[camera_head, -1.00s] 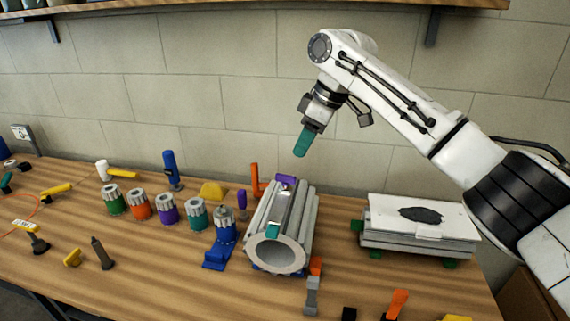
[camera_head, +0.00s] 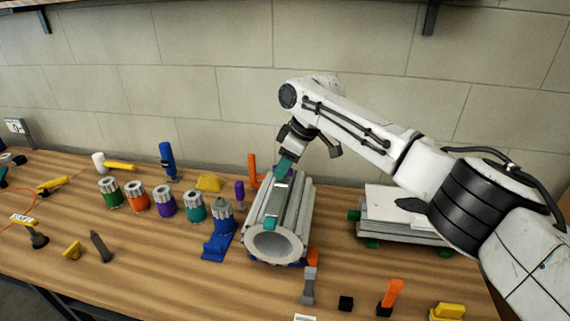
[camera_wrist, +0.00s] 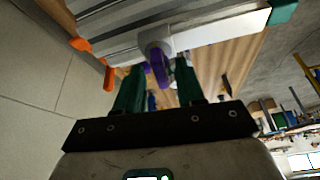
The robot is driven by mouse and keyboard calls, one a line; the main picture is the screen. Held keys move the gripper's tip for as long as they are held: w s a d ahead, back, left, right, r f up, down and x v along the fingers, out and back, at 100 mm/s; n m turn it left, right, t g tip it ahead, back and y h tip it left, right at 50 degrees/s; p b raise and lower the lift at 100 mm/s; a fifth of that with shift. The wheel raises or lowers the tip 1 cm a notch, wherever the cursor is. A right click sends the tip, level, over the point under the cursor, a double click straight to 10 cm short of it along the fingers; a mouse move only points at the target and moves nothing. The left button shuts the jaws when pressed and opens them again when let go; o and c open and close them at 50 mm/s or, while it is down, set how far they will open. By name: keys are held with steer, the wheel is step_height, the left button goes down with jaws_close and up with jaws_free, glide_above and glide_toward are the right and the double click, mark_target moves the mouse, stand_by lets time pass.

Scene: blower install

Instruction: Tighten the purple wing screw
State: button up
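The purple wing screw (camera_wrist: 160,70) shows in the wrist view at a grey round boss on the side of the metal assembly. My gripper (camera_wrist: 158,68) has two teal fingers, one on each side of the purple wing. The fingers stand apart, and a gap shows between the wing and the right finger; contact on the left is hard to tell. In the head view, my gripper (camera_head: 284,166) is at the back end of the grey ribbed cylinder (camera_head: 302,212) and mostly hides the screw there.
Several capped coloured cylinders (camera_head: 137,197) and a blue stand (camera_head: 218,246) are left of the ribbed cylinder. An orange clamp (camera_head: 253,170) stands close behind it. A flat plate assembly (camera_head: 377,200) lies to the right. Orange-handled clamps (camera_head: 391,294) are at the front.

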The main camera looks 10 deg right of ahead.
jaws_close()
stand_by(0.3)
